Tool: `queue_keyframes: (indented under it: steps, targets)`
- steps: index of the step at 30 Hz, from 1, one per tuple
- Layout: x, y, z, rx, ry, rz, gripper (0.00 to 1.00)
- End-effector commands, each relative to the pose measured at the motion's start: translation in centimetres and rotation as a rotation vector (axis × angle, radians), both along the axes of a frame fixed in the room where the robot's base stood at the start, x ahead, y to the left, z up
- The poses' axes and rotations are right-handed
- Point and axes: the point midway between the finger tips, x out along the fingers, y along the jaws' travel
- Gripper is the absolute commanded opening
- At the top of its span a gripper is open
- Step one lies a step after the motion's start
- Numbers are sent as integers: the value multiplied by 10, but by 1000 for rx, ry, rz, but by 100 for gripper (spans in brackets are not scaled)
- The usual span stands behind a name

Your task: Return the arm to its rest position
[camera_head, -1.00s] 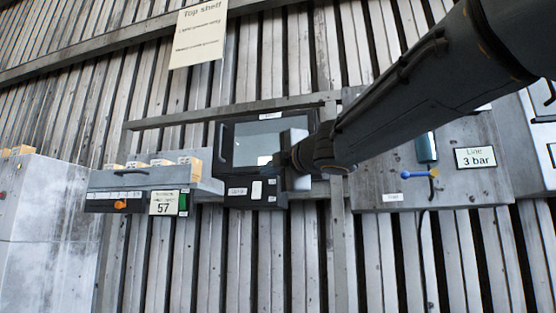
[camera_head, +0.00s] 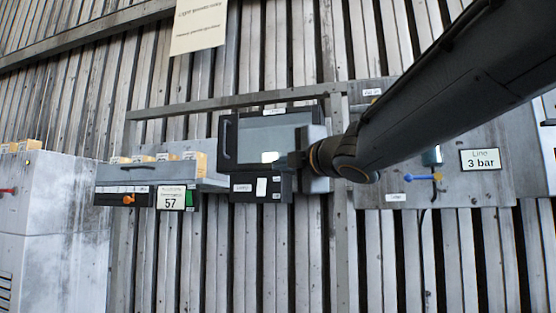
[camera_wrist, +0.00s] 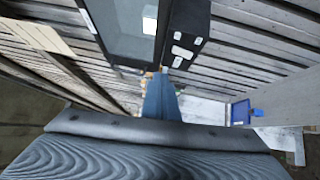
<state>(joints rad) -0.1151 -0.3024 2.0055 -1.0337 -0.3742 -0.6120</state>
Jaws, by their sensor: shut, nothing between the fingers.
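My arm reaches in from the upper right of the head view. My gripper (camera_head: 285,161) is shut and empty, in front of the lower right part of a black cabinet with a glass window (camera_head: 270,139). In the wrist view, the shut fingers (camera_wrist: 160,97) point away from the camera, below the black cabinet (camera_wrist: 185,30). I cannot tell how far the fingertips are from the cabinet. The wrist hides part of the cabinet's right side.
Left of the cabinet is a grey unit (camera_head: 150,175) with a sign reading 57 (camera_head: 171,198). On the right is a grey panel (camera_head: 400,195) with a blue-handled valve (camera_head: 422,178) and a "Line 3 bar" sign (camera_head: 480,159). A paper notice (camera_head: 199,27) hangs above.

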Motion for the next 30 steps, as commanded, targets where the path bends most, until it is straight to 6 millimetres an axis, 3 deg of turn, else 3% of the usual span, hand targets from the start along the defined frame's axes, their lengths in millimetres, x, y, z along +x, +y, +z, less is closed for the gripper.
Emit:
queue_keyframes:
  steps: [15,19,23,27,30]
  targets:
    - [0,0,-1,1,2,-1,0]
    - [8,-7,-20,38,50,-26,0]
    - [25,-29,-79,149,194,-110,0]
    - [37,-62,-169,315,408,-251,0]
    - [34,-83,-236,431,558,-364,0]
